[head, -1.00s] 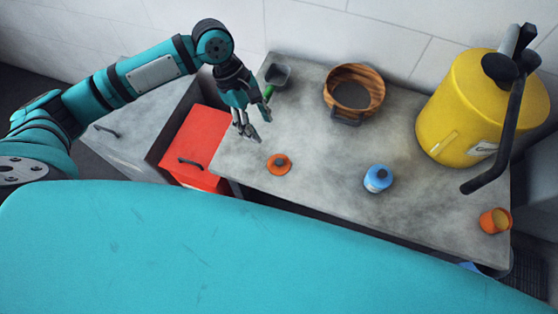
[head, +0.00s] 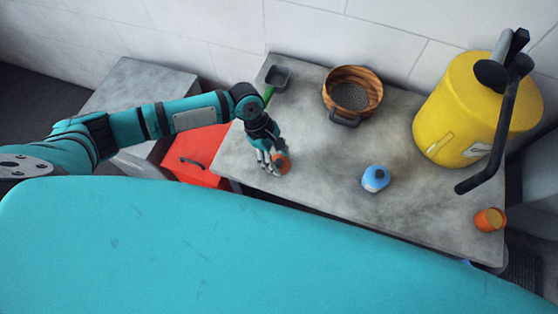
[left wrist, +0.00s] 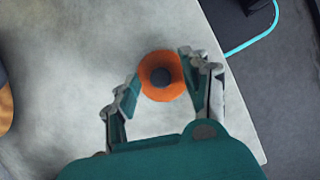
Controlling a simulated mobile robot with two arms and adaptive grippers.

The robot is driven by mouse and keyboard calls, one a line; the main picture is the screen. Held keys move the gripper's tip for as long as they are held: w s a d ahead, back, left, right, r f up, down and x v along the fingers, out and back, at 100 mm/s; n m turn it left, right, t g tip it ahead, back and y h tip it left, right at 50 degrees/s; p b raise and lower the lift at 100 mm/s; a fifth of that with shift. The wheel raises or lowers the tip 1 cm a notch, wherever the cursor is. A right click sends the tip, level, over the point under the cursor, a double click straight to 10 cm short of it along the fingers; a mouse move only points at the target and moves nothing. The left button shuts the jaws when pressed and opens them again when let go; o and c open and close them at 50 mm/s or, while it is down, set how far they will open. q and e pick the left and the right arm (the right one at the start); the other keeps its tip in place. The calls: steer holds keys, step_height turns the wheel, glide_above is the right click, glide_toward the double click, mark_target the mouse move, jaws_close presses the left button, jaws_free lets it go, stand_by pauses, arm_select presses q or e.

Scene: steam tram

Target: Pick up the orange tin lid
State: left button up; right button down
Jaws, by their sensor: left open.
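The orange tin lid (head: 283,164) lies flat on the grey worktop near its front left edge, partly hidden by my left gripper in the head view. In the left wrist view the lid (left wrist: 147,77) is a round orange disc with a dark knob in its middle. My left gripper (head: 272,171) is open right over the lid. In the left wrist view its fingers (left wrist: 159,85) stand on either side of the lid. I cannot tell whether they touch it. My right gripper is not in view.
A blue jar (head: 375,179), an orange tin (head: 489,220), a large yellow can (head: 462,110), a wooden-sided sieve (head: 352,90) and a small dark scoop (head: 278,75) stand on the worktop (head: 320,180). A red drawer unit (head: 196,155) is at the left. The worktop's middle is clear.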

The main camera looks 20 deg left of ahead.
arm_select(q)
steer(key=c, duration=0.9)
steer(key=shift+c, duration=0.2)
